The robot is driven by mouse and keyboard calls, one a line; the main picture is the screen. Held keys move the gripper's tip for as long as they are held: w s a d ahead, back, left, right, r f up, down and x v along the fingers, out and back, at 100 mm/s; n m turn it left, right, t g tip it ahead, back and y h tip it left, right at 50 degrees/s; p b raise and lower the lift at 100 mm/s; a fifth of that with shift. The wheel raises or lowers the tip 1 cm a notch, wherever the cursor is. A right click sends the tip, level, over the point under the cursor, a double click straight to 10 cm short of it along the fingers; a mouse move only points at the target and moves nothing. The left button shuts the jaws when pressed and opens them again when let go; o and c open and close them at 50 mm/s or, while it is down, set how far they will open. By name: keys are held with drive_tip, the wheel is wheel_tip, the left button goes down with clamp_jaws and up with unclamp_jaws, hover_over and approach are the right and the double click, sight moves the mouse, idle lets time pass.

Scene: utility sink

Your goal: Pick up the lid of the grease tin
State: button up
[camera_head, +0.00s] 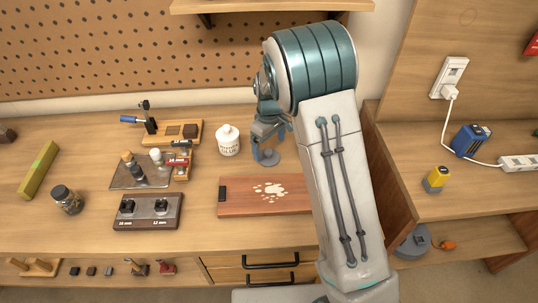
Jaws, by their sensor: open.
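My gripper (266,143) hangs below my arm over the back middle of the bench, right of the white glue bottle. It is open, with its fingers pointing down. A low, round, grey-blue piece (266,160) lies on the bench right at the fingertips. It looks like the lid of the grease tin, but it is small and partly covered by the fingers. I cannot tell whether the fingers touch it or whether a tin body is under it.
A white glue bottle (228,141) stands close left of my gripper. A reddish wooden board (240,205) with a pale paw-like patch lies in front. A dark two-knob block (148,211) and a jar (67,200) are farther left. Bare bench lies between the bottle and board.

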sight(268, 151)
drive_tip(key=shift+a+f, duration=0.15)
drive_tip(key=shift+f, duration=1.7)
drive_tip(key=c, duration=1.1)
drive_tip(key=shift+r, duration=0.2)
